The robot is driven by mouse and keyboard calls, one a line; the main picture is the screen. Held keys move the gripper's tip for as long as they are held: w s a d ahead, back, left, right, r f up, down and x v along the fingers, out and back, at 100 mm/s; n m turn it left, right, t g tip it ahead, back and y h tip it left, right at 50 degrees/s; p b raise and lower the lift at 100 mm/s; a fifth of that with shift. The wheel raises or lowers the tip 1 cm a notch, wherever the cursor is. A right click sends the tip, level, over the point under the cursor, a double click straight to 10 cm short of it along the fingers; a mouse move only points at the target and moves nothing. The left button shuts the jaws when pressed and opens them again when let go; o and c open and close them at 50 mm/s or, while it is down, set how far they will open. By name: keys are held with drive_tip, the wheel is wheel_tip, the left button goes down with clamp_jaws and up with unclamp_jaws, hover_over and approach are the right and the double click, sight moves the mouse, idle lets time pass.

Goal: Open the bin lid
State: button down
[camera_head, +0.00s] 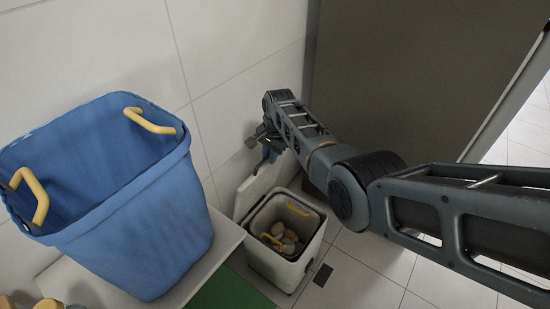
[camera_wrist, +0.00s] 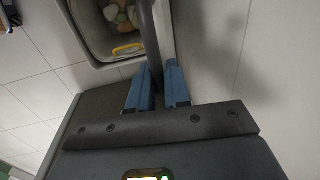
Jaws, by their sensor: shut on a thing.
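The small white bin (camera_head: 272,265) stands on the floor against the wall, and its rim (camera_wrist: 92,58) shows in the wrist view. Its pale lid (camera_head: 249,192) is raised at the back-left side, steeply tilted close to the wall, so the bin's mouth is open. My gripper (camera_head: 262,160) is at the lid's upper edge. In the wrist view my gripper (camera_wrist: 160,84) has its two blue fingers on either side of the lid's dark edge (camera_wrist: 154,45), shut on it. The exact finger contact is partly hidden.
Several rounded pale items (camera_head: 284,240) and a yellow handle lie inside the bin. A large blue basket (camera_head: 140,220) with yellow handles stands on a white surface at left. A dark panel (camera_head: 410,70) rises behind my arm. Tiled floor (camera_head: 365,275) is clear at right.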

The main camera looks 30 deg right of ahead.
drive_tip(key=shift+f, duration=0.1)
drive_tip(key=c, duration=1.3)
unclamp_jaws()
